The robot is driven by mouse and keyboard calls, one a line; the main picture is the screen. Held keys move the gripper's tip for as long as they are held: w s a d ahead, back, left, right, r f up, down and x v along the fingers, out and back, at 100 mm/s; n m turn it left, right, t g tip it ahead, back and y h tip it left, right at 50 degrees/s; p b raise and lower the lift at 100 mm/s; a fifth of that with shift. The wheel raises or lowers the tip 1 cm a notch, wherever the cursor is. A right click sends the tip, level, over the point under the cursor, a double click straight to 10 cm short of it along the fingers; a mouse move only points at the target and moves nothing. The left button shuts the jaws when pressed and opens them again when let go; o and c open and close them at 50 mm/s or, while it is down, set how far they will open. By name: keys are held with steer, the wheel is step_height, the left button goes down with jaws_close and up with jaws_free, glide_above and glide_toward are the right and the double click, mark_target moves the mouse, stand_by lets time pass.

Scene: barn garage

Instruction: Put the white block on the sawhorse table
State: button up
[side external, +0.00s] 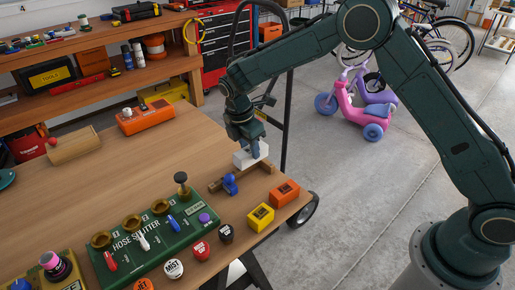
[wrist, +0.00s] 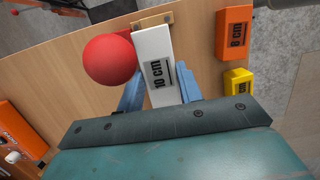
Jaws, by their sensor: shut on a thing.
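The white block (side external: 249,154) is in my gripper (side external: 253,149), near the table's right edge. In the wrist view the white block (wrist: 156,62) carries a "10 cm" label and sits between the two blue fingers of my gripper (wrist: 160,90), which are shut on it. The wooden sawhorse table (side external: 120,190) fills the left and middle of the side view; its top (wrist: 75,95) also shows in the wrist view. I cannot tell whether the block touches anything beneath it.
A small wooden piece (side external: 262,166) lies just below the block, with a blue item (side external: 230,184) beside it. Yellow (side external: 260,217) and orange (side external: 286,192) blocks stand nearby, and a green hose splitter (side external: 150,247) is in front. A red ball (wrist: 110,60) is beside the block.

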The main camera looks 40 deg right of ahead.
steer(key=s+a+r, duration=0.1)
steer(key=s+r, duration=0.2)
steer(key=r, duration=0.4)
steer(key=s+a+r, duration=0.1)
steer(key=s+r, duration=0.2)
steer(key=r, duration=0.3)
step_height(320, 180, down, 16)
steer(key=shift+s+r, duration=0.1)
steer(key=shift+r, duration=0.15)
stand_by(0.3)
steer(key=shift+f, duration=2.1)
steer(key=shift+f, duration=0.1)
steer(key=o, duration=0.7)
steer(key=shift+c, duration=0.2)
steer(key=shift+o, duration=0.8)
